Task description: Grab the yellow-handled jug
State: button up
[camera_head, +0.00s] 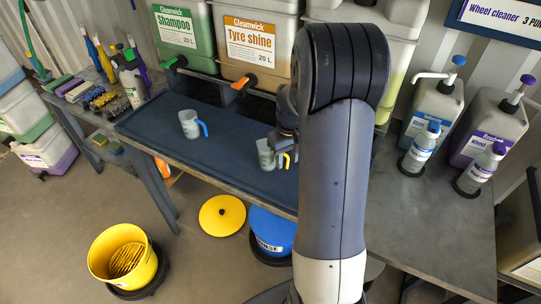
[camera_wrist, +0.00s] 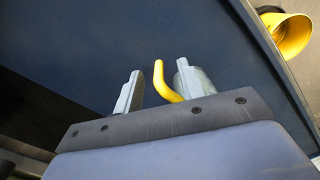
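The yellow-handled jug (camera_head: 265,156) is grey and translucent and stands on the dark blue mat of the bench in the head view. Its yellow handle (camera_head: 286,160) faces right, toward my arm. My gripper (camera_head: 284,147) is at the handle side of the jug, partly hidden by my arm. In the wrist view my gripper (camera_wrist: 157,88) is open, with the yellow handle (camera_wrist: 160,80) between its two fingers. Part of the jug's body (camera_wrist: 199,82) shows by the right finger. No clear contact between fingers and handle shows.
A similar jug with a blue handle (camera_head: 190,124) stands to the left on the mat (camera_head: 230,138). Large containers (camera_head: 250,40) with taps line the back. Pump bottles (camera_head: 424,147) stand at right. A yellow bucket (camera_head: 104,248) is on the floor; it also shows in the wrist view (camera_wrist: 290,34).

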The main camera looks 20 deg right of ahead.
jog(key=shift+f, duration=0.35)
jog(key=shift+c, duration=0.4)
grip_shut()
